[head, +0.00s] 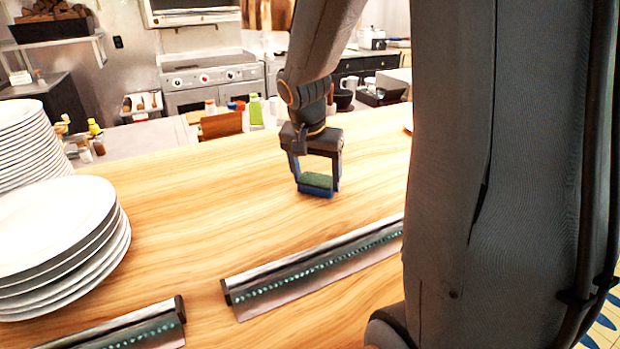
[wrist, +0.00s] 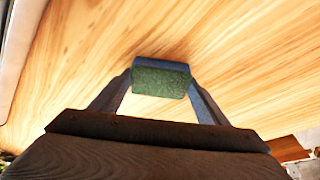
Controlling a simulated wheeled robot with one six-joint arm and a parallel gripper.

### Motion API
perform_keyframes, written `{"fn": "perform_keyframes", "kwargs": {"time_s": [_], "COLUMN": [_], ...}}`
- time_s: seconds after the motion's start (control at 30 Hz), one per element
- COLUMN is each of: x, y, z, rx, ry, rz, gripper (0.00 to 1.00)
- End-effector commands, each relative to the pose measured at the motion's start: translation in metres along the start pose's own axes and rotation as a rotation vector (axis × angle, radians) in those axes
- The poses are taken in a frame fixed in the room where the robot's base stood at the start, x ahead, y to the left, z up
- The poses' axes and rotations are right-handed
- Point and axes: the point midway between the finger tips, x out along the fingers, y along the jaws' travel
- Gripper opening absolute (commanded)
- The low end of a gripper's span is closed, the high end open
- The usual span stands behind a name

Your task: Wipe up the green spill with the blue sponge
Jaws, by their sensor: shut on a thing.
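The blue sponge (head: 316,184) has a green top face and sits between the fingers of my gripper (head: 315,186), low at the wooden counter (head: 230,190). In the wrist view the sponge (wrist: 161,78) shows its green face with a blue edge, and both fingers of my gripper (wrist: 160,85) close on its sides. I cannot tell whether its underside touches the counter. No green spill shows in either view; part of the counter is hidden behind my arm.
A stack of white plates (head: 60,240) stands at the left, with a taller stack (head: 28,140) behind it. Two metal strips (head: 320,262) (head: 125,330) lie along the front. Several bottles (head: 255,110) stand beyond the counter. The wood around the sponge is clear.

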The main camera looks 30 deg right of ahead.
Motion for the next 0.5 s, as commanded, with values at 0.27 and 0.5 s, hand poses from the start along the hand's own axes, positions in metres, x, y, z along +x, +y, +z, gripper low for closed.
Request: {"fn": "perform_keyframes", "kwargs": {"time_s": [0.27, 0.5], "x": [0.003, 0.007], "y": [0.009, 0.019], "z": [-0.009, -0.019], "rx": [0.001, 0.003], "ry": [0.000, -0.002], "rz": [0.000, 0.002], "gripper": [0.45, 0.45]}}
